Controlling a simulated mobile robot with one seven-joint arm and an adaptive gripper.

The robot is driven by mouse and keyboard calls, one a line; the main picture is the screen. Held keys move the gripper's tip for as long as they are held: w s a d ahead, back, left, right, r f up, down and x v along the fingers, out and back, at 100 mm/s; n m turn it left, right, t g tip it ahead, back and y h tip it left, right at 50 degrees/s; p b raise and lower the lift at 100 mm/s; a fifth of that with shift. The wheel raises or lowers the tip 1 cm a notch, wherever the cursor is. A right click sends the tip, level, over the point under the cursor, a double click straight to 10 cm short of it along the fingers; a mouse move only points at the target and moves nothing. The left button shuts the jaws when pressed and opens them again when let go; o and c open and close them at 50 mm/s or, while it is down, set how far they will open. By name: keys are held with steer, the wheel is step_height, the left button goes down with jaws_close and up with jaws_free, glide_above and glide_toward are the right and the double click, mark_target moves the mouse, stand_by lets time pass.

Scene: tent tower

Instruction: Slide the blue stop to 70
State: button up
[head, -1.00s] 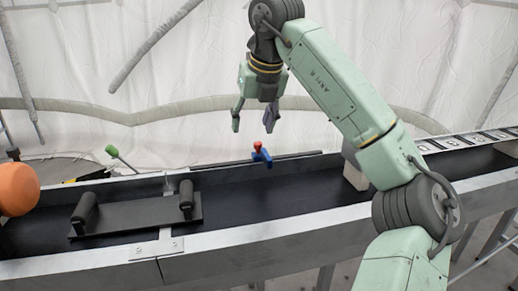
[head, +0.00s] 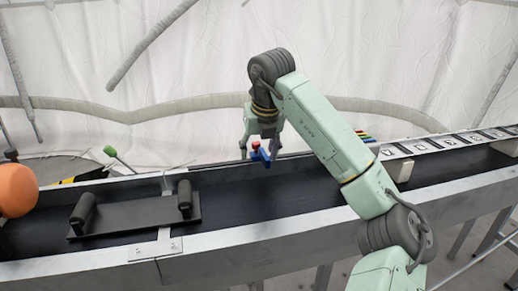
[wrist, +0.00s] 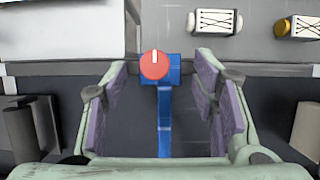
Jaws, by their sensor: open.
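The blue stop (head: 263,158) with a red knob (head: 256,145) sits on the far rail of the black channel, near the middle of the head view. In the wrist view the blue stop (wrist: 165,125) lies between the two fingers, with its round red knob (wrist: 155,65) on top bearing a white line. My gripper (head: 260,150) is open around the stop, one finger on each side, with gaps visible in the wrist view (wrist: 163,105). No scale numbers are readable in these frames.
A black plate with two upright handles (head: 140,214) lies in the channel at left, near an orange ball (head: 17,190). The channel between is clear.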

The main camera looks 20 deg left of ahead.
steer(key=shift+c, duration=0.5)
jaws_close()
stand_by(0.3)
